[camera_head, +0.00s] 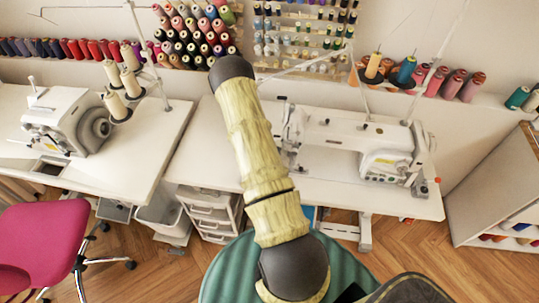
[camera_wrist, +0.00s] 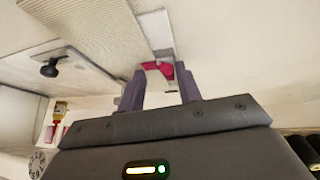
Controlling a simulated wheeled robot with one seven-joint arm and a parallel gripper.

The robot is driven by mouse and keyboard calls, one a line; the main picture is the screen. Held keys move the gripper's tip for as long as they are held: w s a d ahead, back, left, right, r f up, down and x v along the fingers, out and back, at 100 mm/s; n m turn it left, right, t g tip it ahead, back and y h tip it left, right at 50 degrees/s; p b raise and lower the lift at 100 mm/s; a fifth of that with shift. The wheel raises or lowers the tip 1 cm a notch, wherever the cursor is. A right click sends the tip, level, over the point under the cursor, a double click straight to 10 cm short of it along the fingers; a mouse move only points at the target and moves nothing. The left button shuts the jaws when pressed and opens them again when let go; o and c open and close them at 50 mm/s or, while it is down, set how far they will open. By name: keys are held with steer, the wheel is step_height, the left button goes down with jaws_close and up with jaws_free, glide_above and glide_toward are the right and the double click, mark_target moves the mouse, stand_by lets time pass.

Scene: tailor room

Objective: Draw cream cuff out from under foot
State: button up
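A cream ribbed cloth (camera_wrist: 90,28), which looks like the cuff, fills the upper left of the wrist view. A pale metal strip (camera_wrist: 157,32) lies along its right edge, and a small red-pink piece (camera_wrist: 157,68) shows just below the strip. I cannot make out the presser foot clearly. My gripper (camera_wrist: 160,76) has two dark purple-grey fingers, apart, with their tips close to the red piece. I see no cloth clearly pinched between them. In the head view my arm hides the gripper and the cuff; the white sewing machine (camera_head: 355,143) stands on the right table.
The right table (camera_head: 215,150) has bare room left of my arm. A second machine (camera_head: 65,118) with cone spools stands on the left table (camera_head: 140,140). Thread racks line the wall. A pink chair (camera_head: 45,240) and white drawers (camera_head: 210,212) are below; a green ribbed seat (camera_head: 345,270) is in front.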

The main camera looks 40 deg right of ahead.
steer(key=shift+c, duration=1.3)
steer(key=shift+w+a, duration=0.1)
steer(key=shift+w+a, duration=0.65)
steer(key=shift+w, duration=0.1)
steer(key=shift+r, duration=0.15)
steer(key=shift+w+a+r+p, duration=0.15)
steer(key=shift+r+p, duration=1.25)
steer(key=shift+r, duration=0.8)
